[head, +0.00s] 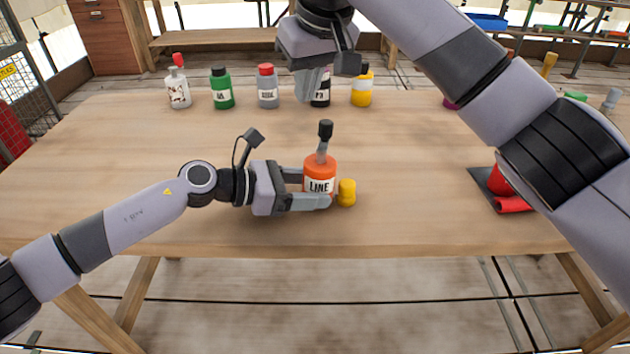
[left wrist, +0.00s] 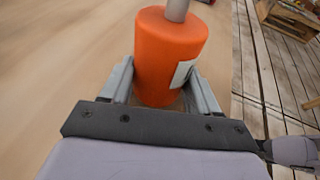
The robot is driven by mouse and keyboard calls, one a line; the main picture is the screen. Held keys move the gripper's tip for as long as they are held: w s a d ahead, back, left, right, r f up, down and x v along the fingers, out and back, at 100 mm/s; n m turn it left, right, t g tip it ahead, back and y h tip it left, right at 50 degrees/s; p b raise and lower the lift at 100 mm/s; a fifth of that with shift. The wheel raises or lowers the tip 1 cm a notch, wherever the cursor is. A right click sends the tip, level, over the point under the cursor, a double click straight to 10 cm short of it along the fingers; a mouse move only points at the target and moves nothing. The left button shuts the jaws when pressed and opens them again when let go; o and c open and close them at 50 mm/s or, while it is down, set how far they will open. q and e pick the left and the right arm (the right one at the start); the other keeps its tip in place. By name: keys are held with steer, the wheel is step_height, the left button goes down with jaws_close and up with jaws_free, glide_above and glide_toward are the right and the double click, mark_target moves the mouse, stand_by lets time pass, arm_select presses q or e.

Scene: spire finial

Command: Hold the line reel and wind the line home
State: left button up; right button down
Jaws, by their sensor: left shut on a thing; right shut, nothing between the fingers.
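The line reel (head: 320,172) is an orange cylinder with a white LINE label and a grey crank topped by a black knob. It stands upright on the wooden table near the front middle. My left gripper (head: 309,196) is shut on it from the left, a finger on each side. The left wrist view shows the orange body (left wrist: 170,55) between the fingers (left wrist: 160,88). My right gripper (head: 316,84) is shut and empty, pointing down above the back of the table, in front of the black-topped PX bottle.
A yellow piece (head: 347,192) sits close beside the reel on the right. Several bottles stand along the back, including a green one (head: 222,90) and a yellow one (head: 362,88). Red items (head: 513,204) lie on a dark mat (head: 483,181) at right. The table's left side is clear.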

stand_by(0.3)
arm_select(q)
steer(key=o, duration=0.9)
steer(key=shift+a, duration=0.1)
